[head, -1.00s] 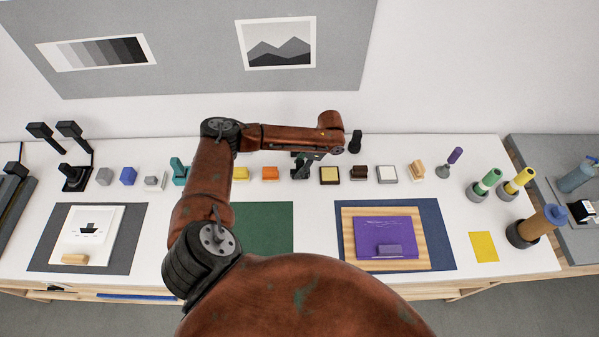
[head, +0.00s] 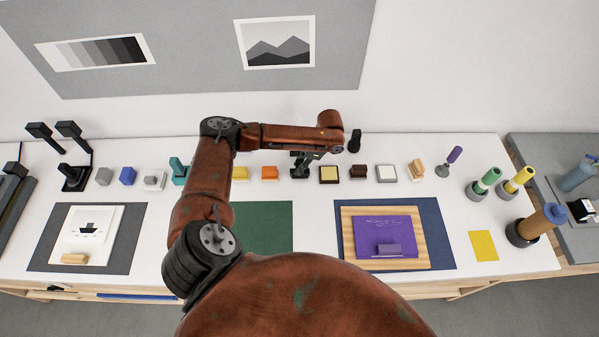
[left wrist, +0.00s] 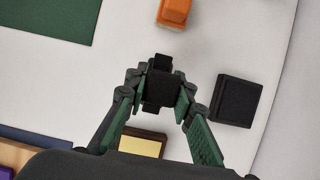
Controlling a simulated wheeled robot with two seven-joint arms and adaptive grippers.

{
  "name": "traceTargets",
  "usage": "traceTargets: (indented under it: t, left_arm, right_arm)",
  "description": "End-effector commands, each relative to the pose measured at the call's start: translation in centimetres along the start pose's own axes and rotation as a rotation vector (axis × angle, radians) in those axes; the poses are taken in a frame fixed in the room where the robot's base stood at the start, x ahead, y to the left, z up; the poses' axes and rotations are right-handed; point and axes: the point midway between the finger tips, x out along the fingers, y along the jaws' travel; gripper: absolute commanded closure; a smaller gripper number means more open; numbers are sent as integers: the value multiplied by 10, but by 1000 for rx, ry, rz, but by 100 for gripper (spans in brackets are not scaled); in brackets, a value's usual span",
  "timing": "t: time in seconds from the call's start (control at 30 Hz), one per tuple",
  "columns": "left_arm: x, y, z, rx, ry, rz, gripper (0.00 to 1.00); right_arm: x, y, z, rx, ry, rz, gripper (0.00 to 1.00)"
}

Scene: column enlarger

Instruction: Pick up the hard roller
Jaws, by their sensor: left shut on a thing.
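My left gripper (head: 302,170) reaches down into the row of small tools at the back of the white table. It is shut on a small black piece (left wrist: 160,86), which I take to be the hard roller. In the left wrist view the piece sits between the two green-lined fingers. In the head view this dark piece (head: 300,174) is partly hidden by the fingers, and I cannot tell whether it touches the table. My right gripper is not in view.
An orange block (head: 269,173) and a yellow-topped block (head: 329,175) flank the gripper closely. A black square block (left wrist: 237,100) stands beside it in the left wrist view. Green mat (head: 265,228) and purple block on a wooden board (head: 350,255) lie in front.

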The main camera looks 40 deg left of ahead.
Motion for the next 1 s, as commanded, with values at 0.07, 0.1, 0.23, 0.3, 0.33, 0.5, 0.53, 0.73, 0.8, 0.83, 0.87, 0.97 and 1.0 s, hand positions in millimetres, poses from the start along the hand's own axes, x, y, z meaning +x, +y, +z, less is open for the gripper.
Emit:
traceTargets:
  t: [0.07,0.1,0.23,0.3,0.33,0.5,0.53,0.73,0.8,0.83,0.87,0.97,1.0]
  left_arm:
    - [-1,-1,0,0,1,-2,100]
    - [-1,-1,0,0,1,-2,100]
    - [-2,-1,0,-1,1,-2,100]
    - [-4,-1,1,-1,1,-2,100]
    - [-5,-1,2,-1,1,-2,100]
    - [-20,-2,8,-2,3,-3,100]
    - [-24,-2,9,-2,3,-3,100]
    - [-60,27,28,2,3,-4,100]
    - [-74,41,36,3,3,-5,100]
    - [-81,47,39,2,4,-4,100]
    - [-86,53,42,4,2,-5,100]
    - [-93,79,49,4,2,-3,100]
    - [-96,88,51,5,2,-2,100]
  right_arm:
    - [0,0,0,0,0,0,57]
    - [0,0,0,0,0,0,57]
    - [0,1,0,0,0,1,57]
    - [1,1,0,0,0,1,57]
    - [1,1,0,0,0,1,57]
    - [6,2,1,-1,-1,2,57]
    - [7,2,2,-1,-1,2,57]
    - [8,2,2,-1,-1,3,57]
    - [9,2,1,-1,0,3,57]
    - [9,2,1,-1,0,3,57]
    - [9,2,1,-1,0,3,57]
    - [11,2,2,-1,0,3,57]
    - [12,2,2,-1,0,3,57]
